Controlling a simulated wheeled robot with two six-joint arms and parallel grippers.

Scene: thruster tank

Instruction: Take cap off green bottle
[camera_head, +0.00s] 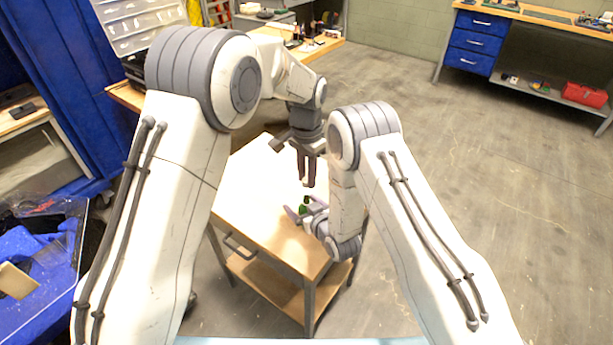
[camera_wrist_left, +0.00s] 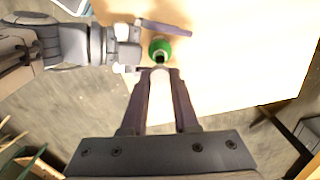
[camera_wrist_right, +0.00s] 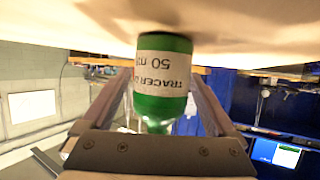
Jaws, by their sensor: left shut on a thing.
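The green bottle (camera_wrist_right: 162,85), with a white label, stands on the table; its neck looks bare. In the left wrist view the bottle (camera_wrist_left: 165,48) lies just beyond my left fingertips. In the head view only a bit of the bottle (camera_head: 305,203) shows. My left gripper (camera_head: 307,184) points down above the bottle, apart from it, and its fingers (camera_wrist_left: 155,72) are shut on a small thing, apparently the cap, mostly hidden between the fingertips. My right gripper (camera_head: 302,213) is low beside the bottle, its spread fingers (camera_wrist_right: 160,85) on either side of it.
The small wooden table (camera_head: 250,215) has a clear top otherwise. My two arms are close together over it. A workbench with blue drawers (camera_head: 473,44) and a red toolbox (camera_head: 584,95) stand far off at the right. The floor to the right is open.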

